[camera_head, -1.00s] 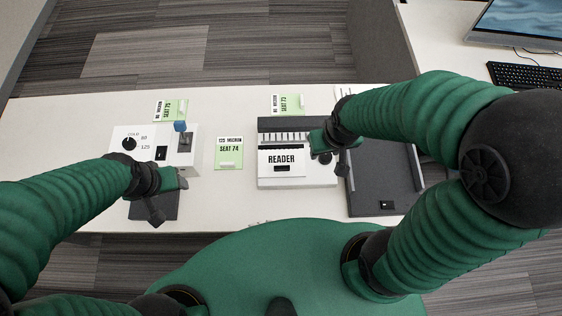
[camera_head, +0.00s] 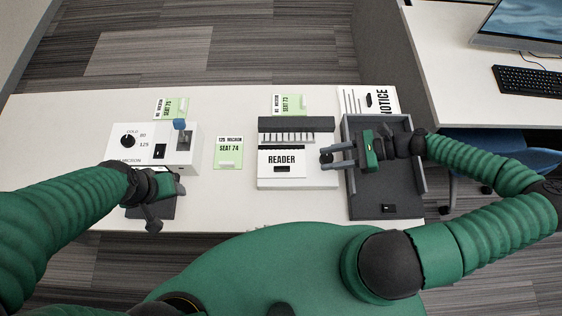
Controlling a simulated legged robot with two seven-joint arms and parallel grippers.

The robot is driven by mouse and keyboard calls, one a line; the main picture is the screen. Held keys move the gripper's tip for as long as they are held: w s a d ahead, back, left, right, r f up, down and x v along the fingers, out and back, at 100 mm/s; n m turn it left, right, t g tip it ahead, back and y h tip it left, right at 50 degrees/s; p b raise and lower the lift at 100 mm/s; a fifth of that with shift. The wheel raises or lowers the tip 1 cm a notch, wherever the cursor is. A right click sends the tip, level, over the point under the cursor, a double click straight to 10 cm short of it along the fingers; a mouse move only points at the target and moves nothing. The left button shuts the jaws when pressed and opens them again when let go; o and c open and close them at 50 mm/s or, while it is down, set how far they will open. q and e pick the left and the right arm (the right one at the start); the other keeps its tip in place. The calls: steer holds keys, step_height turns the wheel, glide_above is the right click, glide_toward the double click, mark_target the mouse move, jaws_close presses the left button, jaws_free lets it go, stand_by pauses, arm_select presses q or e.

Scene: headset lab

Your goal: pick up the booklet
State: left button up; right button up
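No single thing is labelled as a booklet. Flat green labelled cards lie on the white table: SEAT 74 (camera_head: 229,153), SEAT 75 (camera_head: 176,107) and SEAT 73 (camera_head: 292,104). A white NOTICE sheet (camera_head: 368,99) lies at the back right, partly behind the dark tray. My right gripper (camera_head: 334,158) is over the tray's left side, pointing left at the READER box (camera_head: 297,178). Its two fingers are apart, with no held thing visible. My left gripper (camera_head: 160,203) is low over a dark pad in front of the dial box; its finger gap is hidden.
The dark tray (camera_head: 373,208) with raised sides stands at the right. The white dial box (camera_head: 122,137), with a blue-topped lever (camera_head: 180,125), stands at the left. The READER box carries a slotted dark rack (camera_head: 297,124). Bare table surrounds SEAT 74.

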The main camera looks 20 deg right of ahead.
mark_target(290, 167)
steer(key=x, duration=0.8)
steer(key=shift+f, duration=0.2)
steer(key=x, duration=0.5)
steer(key=shift+s+a+r, duration=0.1)
steer(key=shift+s+a, duration=0.2)
steer(key=shift+a, duration=0.05)
steer(key=shift+d, duration=0.15)
jaws_close()
